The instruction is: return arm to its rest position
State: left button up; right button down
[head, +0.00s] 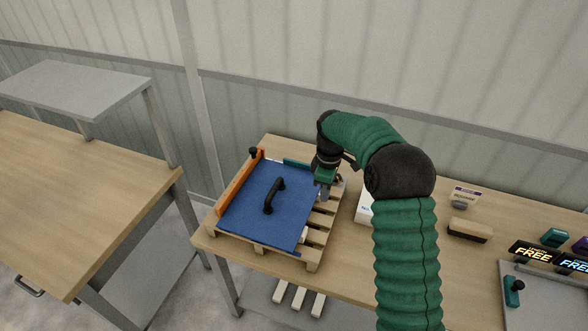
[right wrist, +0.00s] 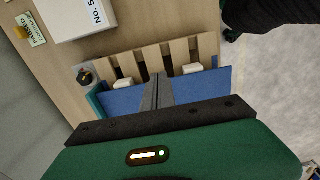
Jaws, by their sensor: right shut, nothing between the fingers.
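My right arm (head: 408,255) is green and black. It rises from the bottom of the head view and bends over toward the pallet. My right gripper (head: 323,192) points down by the right back edge of a blue panel (head: 248,214). In the right wrist view its fingers (right wrist: 157,88) are shut with nothing between them, in front of the blue panel and pallet slats. Whether they touch anything is unclear. The panel has a black handle (head: 273,196) and lies on a wooden pallet (head: 313,252). My left gripper is not in view.
The pallet sits on a wooden workbench (head: 350,275). An orange rail (head: 240,181) lines the panel's left side. A white box (head: 364,207), partly behind my arm, stands right of the pallet. A brush-like block (head: 469,230) and a grey tray (head: 548,300) lie farther right.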

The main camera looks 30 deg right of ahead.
pick_arm(q)
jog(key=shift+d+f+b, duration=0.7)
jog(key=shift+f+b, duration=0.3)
jog(key=shift+b, duration=0.1)
pick_arm(e)
jog(key=s+a+f+m+t, duration=0.2)
jog(key=s+a+m, duration=0.6)
jog(key=s+a, duration=0.9)
jog(key=shift+s+a+f+t, duration=0.3)
jog(key=shift+s+f, duration=0.55)
jog(key=shift+s, duration=0.4)
